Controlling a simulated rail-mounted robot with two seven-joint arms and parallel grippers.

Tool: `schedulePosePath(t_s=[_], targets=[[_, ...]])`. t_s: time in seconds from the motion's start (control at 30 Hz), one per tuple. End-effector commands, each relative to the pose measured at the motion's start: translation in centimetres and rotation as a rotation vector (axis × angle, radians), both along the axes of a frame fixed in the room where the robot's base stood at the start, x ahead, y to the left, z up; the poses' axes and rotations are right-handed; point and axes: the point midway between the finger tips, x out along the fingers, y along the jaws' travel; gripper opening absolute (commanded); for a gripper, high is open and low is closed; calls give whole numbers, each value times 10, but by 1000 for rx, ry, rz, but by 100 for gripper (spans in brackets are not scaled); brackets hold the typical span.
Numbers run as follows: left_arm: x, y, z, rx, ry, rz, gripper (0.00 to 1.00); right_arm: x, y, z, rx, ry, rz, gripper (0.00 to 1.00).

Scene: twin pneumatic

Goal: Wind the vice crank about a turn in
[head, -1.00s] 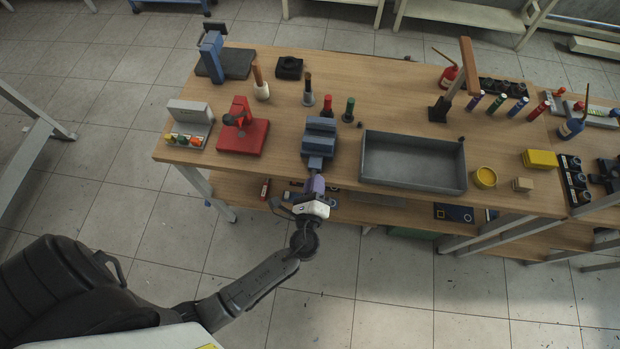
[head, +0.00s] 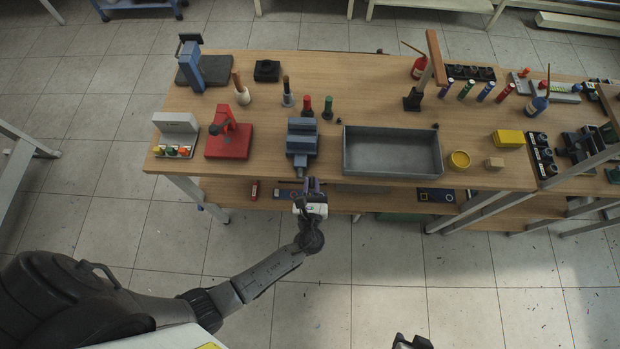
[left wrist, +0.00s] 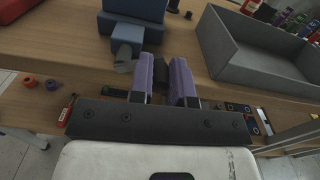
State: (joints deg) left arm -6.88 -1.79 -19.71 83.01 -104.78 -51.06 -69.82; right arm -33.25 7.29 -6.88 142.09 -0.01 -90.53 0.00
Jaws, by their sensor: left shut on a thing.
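The blue-grey vice (head: 302,137) stands at the front edge of the wooden bench, and its near end also shows in the left wrist view (left wrist: 130,32). A square block and a short grey end (left wrist: 125,66) point from it toward my gripper. My left gripper (head: 313,184) is in front of the bench edge, just right of the vice's near end. Its two purple fingers (left wrist: 164,80) are shut on a dark piece between them, which looks like the crank handle. The fingers mostly hide the crank. A dark part at the bottom edge (head: 412,342) may be my right gripper; its jaws cannot be made out.
A grey open tray (head: 392,174) sits right of the vice. A red press-like tool (head: 228,143) stands left of it, with red and green bottles (head: 327,108) behind. A lower shelf (head: 262,197) runs under the bench. Floor before the bench is clear.

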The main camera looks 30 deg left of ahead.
Motion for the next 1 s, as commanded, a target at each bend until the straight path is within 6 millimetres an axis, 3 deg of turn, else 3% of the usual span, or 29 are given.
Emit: schedulePosePath(t_s=[0.8,0.83,1.0], targets=[[1,-2,-6,89,54,0,0,0,3,6,11,0,-7,43],[1,-2,-6,89,54,0,20,0,3,6,11,0,-7,43],[1,-2,-5,89,53,0,36,0,3,6,11,0,-6,43]])
